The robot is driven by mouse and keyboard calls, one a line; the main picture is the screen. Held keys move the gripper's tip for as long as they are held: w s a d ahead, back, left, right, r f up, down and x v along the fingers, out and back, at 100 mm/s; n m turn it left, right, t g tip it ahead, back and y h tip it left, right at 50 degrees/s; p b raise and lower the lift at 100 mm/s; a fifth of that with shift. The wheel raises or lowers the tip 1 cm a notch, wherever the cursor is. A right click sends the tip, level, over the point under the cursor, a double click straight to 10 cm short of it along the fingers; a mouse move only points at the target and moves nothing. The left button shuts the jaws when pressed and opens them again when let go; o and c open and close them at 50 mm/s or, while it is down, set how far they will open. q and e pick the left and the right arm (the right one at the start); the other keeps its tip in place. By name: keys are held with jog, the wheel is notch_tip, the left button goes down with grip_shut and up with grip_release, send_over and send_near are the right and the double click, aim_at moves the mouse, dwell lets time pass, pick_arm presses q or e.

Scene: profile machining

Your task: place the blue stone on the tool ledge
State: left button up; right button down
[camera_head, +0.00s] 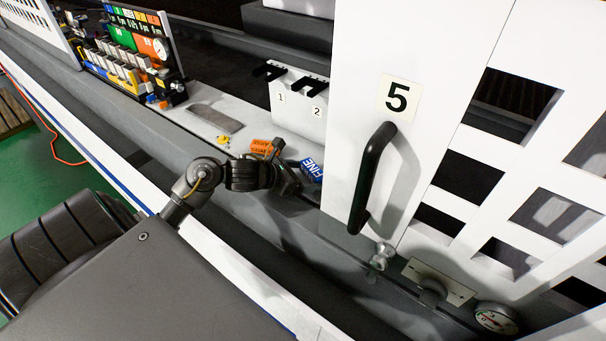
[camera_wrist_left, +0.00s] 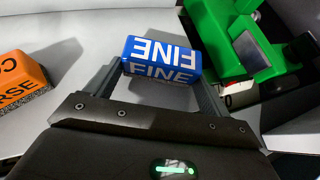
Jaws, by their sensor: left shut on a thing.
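The blue stone (camera_wrist_left: 160,58), marked FINE, sits between the two fingers of my left gripper (camera_wrist_left: 160,85) in the left wrist view. The gripper is shut on it. In the head view the blue stone (camera_head: 311,170) shows at the end of my left gripper (camera_head: 290,165), over the light ledge (camera_head: 228,146) and just left of the white door. An orange stone (camera_head: 266,147) lies on the ledge beside the gripper; in the left wrist view it is at the left edge (camera_wrist_left: 20,84). I cannot tell whether the blue stone touches the ledge. My right gripper is not in view.
A white door (camera_head: 350,90) marked 5, with a black handle (camera_head: 370,178), stands right of the gripper. A white holder (camera_head: 298,102) marked 1 and 2 is behind. A grey plate (camera_head: 215,118) and a yellow piece (camera_head: 223,139) lie on the ledge. A green object (camera_wrist_left: 240,40) is close by.

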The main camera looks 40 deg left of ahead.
pick_arm(q)
jog(key=shift+f, duration=0.1)
jog(key=shift+f, duration=0.1)
jog(key=o, duration=0.8)
jog(key=shift+s+r, duration=0.15)
jog(key=shift+r, duration=0.15)
jog(key=b+v, duration=0.2)
jog(key=v, duration=0.8)
jog(key=shift+s+a+r, duration=0.1)
jog(key=shift+s+a, duration=0.05)
jog(key=shift+s, duration=0.2)
jog(key=shift+s+a+r, duration=0.15)
jog(key=shift+s+r, duration=0.2)
